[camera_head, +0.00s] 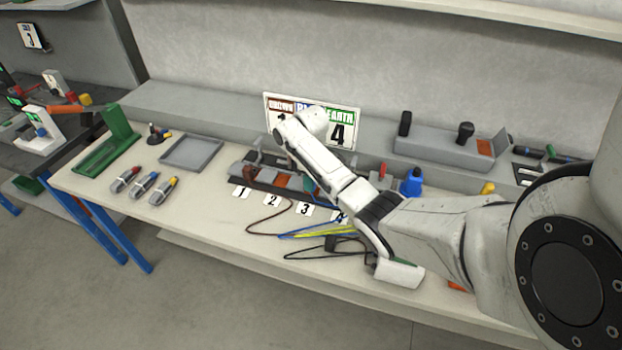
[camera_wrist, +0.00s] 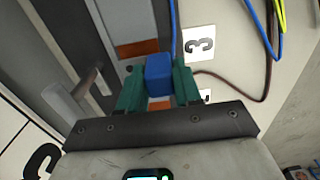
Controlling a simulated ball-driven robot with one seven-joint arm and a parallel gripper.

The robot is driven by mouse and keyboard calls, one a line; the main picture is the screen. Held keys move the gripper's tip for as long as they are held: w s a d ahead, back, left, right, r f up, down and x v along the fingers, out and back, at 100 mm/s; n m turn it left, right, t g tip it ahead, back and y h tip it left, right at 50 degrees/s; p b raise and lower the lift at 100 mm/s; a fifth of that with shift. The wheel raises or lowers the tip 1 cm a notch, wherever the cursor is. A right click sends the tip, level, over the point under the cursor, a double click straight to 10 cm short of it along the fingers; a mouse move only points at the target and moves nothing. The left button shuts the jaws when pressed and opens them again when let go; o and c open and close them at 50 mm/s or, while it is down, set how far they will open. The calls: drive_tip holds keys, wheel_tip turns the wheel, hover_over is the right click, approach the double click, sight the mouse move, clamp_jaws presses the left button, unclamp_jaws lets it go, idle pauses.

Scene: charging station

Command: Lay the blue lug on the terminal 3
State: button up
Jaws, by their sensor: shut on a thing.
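My gripper (camera_wrist: 158,82), with green fingers, is shut on the blue lug (camera_wrist: 158,68) in the wrist view. A blue wire (camera_wrist: 173,18) runs up from the lug's side. The copper-coloured terminal 3 (camera_wrist: 138,48) lies just up and left of the lug, level with the card marked 3 (camera_wrist: 199,45). That card also shows in the head view (camera_head: 305,209). I cannot tell whether the lug touches the terminal.
Another copper-coloured patch (camera_wrist: 160,105) shows between my fingers. Brown, blue and yellow wires (camera_head: 322,232) lie loose in front of the strip. A signboard (camera_head: 345,137) stands behind.

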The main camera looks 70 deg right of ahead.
drive_tip(key=shift+f+b, duration=0.75)
drive_tip(key=shift+f, duration=0.55)
drive_tip(key=o, duration=1.1)
drive_tip(key=shift+r, duration=0.1)
wheel_tip(320, 180, up, 11)
drive_tip(key=shift+f+b, duration=0.15)
drive_tip(key=shift+b, duration=0.15)
